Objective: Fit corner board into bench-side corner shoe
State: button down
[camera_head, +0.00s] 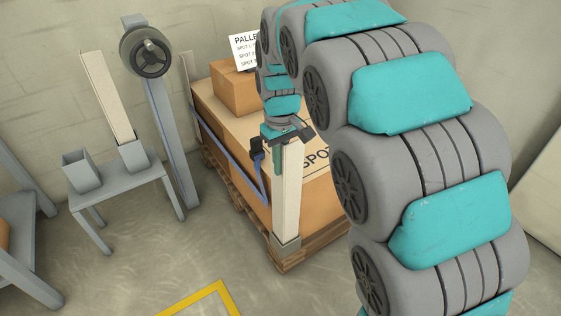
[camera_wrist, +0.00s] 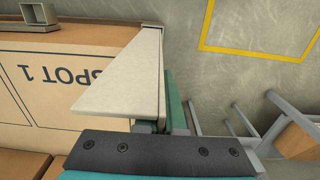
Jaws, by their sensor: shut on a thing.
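The corner board (camera_head: 288,190), a long cream L-shaped strip, stands nearly upright at the near left corner of the pallet load. It shows in the wrist view (camera_wrist: 125,80), running away below my gripper. My gripper (camera_head: 282,138) is shut on its upper part. In the head view the board's lower end meets a grey corner shoe (camera_head: 286,246) at the pallet corner. I cannot tell whether the end is seated inside or only lined up above it. In the wrist view the board's far end shows a thin grey edge, and the shoe there is mostly hidden.
Another grey shoe (camera_wrist: 38,12), open and empty, shows in the wrist view. A grey bench (camera_head: 115,180) at left carries another board (camera_head: 107,95) in a holder. A strap (camera_head: 225,150) runs along the carton load (camera_head: 235,165). Yellow floor tape (camera_head: 205,297) lies in front.

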jog(key=shift+f, duration=0.95)
jog(key=shift+f+b, duration=0.35)
jog(key=shift+f, duration=0.35)
jog(key=shift+c, duration=2.3)
grip_release()
jog(key=shift+r, duration=0.15)
jog(key=shift+r+p, duration=1)
jog(key=shift+r, duration=1.85)
